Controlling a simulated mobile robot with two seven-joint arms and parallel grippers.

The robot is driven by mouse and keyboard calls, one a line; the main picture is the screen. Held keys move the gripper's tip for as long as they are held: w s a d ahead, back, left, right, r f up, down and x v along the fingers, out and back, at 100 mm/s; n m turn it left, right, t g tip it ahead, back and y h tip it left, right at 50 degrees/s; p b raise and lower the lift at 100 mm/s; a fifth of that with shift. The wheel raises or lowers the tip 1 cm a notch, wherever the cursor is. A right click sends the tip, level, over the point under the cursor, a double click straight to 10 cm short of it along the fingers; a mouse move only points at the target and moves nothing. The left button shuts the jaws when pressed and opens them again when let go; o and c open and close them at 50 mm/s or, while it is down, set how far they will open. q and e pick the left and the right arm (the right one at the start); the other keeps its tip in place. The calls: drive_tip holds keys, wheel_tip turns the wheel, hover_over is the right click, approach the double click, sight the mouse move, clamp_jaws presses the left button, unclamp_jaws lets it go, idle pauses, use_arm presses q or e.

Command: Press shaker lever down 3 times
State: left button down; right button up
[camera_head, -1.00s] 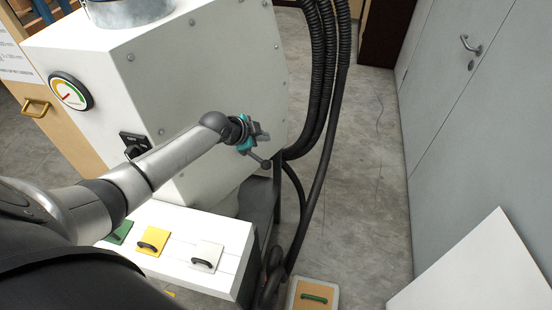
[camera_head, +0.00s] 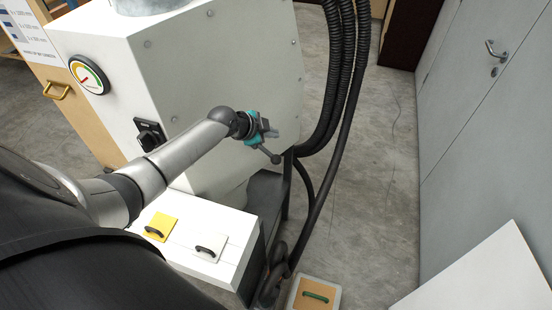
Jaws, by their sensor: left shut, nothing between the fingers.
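The white box-shaped machine (camera_head: 225,75) fills the upper middle of the view. A short dark lever with a ball end (camera_head: 275,159) sticks out low near its right edge. My left gripper (camera_head: 270,130), grey and teal, is shut and empty at the end of its arm, just above the lever's ball end. I cannot tell whether it touches the lever; the gripper hides the lever's upper part. My right gripper is not in view.
Black hoses (camera_head: 345,80) hang right of the machine. Below it is a white bench (camera_head: 190,235) with a yellow pad (camera_head: 160,222) and a white pad (camera_head: 215,240). Open floor (camera_head: 385,170) lies to the right.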

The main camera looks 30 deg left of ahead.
use_arm(q)
drive_tip(key=b, duration=0.5)
hover_over(273, 160)
wheel_tip(273, 160, down, 6)
drive_tip(key=shift+a+r, duration=0.1)
drive_tip(key=shift+r, duration=0.05)
drive_tip(key=shift+w+f+b, duration=0.1)
drive_tip(key=shift+f+b, duration=0.3)
drive_tip(key=shift+f, duration=0.3)
idle(1.0)
drive_tip(key=shift+f+b, duration=0.4)
drive_tip(key=shift+b, duration=0.05)
drive_tip(key=shift+f+b, duration=1.9)
drive_tip(key=shift+f, duration=0.15)
idle(1.5)
idle(0.5)
drive_tip(key=shift+r+p, duration=2.1)
drive_tip(key=shift+r, duration=0.35)
